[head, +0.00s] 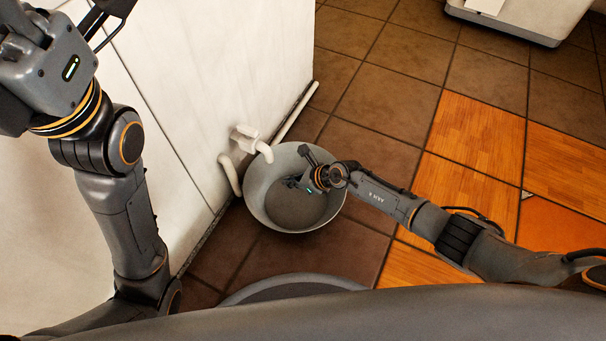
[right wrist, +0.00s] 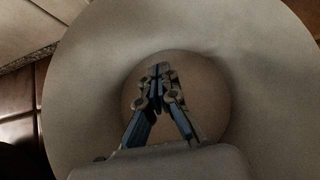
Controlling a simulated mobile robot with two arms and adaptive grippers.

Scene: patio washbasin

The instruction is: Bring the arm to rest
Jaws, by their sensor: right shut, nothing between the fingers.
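My right arm reaches in from the right in the head view. Its gripper (head: 293,183) is over the grey round basin (head: 262,214), near its rim. In the right wrist view the gripper (right wrist: 161,72) is shut and empty, pointing down into the basin (right wrist: 82,75), whose inside looks bare. My left arm stands at the left of the head view, with its wrist at the top left corner; its fingers are outside the picture.
A white wall (head: 235,60) runs along the left, with a white tap (head: 250,142) and a pipe beside the basin. Brown floor tiles (head: 385,95) and orange wooden tiles (head: 470,135) are clear at the right. A white box-like unit (head: 520,18) stands at the top right.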

